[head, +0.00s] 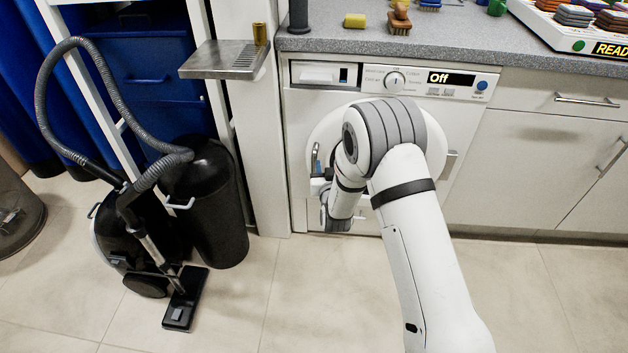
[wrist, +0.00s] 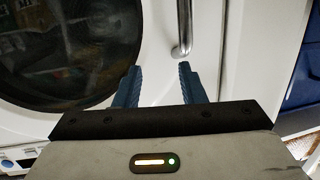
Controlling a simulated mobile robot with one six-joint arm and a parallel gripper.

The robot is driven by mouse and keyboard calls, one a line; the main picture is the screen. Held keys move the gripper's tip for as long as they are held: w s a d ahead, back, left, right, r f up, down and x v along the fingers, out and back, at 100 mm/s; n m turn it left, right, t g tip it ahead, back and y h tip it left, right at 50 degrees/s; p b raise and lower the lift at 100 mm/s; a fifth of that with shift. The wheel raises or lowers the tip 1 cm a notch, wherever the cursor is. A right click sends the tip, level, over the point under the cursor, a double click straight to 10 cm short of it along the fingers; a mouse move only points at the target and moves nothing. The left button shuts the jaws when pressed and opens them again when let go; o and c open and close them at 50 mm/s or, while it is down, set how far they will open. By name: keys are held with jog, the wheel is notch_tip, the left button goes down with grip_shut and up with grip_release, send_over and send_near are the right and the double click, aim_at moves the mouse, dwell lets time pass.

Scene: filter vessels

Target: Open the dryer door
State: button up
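The white dryer (head: 460,115) stands under the counter, its display reading "Off". Its round white door (head: 322,128) looks closed and is largely hidden behind my arm in the head view. In the wrist view the door's dark glass (wrist: 70,45) fills the left. The metal bar handle (wrist: 184,28) is at upper centre, its near end just beyond the fingertips, closer to the right finger. My gripper (wrist: 159,72) is open, with its blue fingers apart and nothing between them. In the head view my gripper (head: 319,176) is partly hidden at the door's left side.
A black bin (head: 210,205) and a vacuum cleaner (head: 125,240) stand on the floor to the left. A metal shelf (head: 222,62) juts out left of the dryer. Cabinets (head: 540,165) stand to the right. The tiled floor in front is otherwise clear.

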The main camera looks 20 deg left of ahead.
jog(key=t+y+b, duration=0.1)
jog(key=b, duration=0.1)
send_near(314, 169)
jog(key=x, duration=0.3)
jog(key=shift+n, duration=0.3)
jog(key=b+x, duration=0.1)
jog(key=x, duration=0.7)
jog(key=shift+f, duration=0.15)
grip_shut()
